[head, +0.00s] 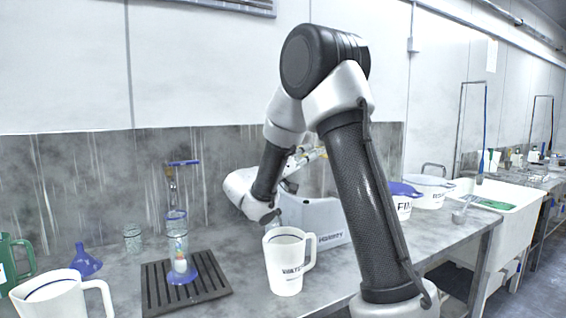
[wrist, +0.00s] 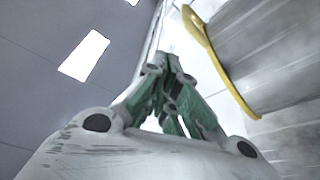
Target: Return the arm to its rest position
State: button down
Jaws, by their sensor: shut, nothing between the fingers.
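My gripper (wrist: 168,62) is shut and empty in the wrist view, its green-padded fingers meeting at the tips. It points upward, with the ceiling and a lit panel behind it. In the head view my arm is bent over the bench, its wrist low above the bench behind a white mug (head: 286,262). The gripper shows only in part there, near the white bin (head: 322,222), and the upper arm stands in front of that area. I cannot tell the exact gap between gripper and bin.
On the bench (head: 225,262) stand a dark slatted mat (head: 158,290) with a blue-based glass cylinder (head: 177,248), a blue funnel (head: 86,262), a glass beaker (head: 132,240) and another white mug (head: 55,296). White tubs (head: 430,192) and a sink (head: 500,215) are at right. A wall is behind.

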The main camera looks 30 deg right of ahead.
jog(key=s+d+f+n+g+y, duration=0.4)
jog(key=s+f+n+g+y, duration=0.45)
jog(key=s+f, duration=0.6)
jog(key=s+a+f+n+t+y, duration=0.3)
jog(key=s+a+n+t+y, duration=0.1)
jog(key=s+a+y, duration=0.6)
jog(key=s+a+r+m+t+y, duration=0.1)
jog(key=s+a+r+t+y, duration=0.1)
jog(key=s+r+t, duration=0.3)
jog(key=shift+s+a+m+y, duration=0.3)
jog(key=shift+a+m+y, duration=0.05)
jog(key=shift+a, duration=0.5)
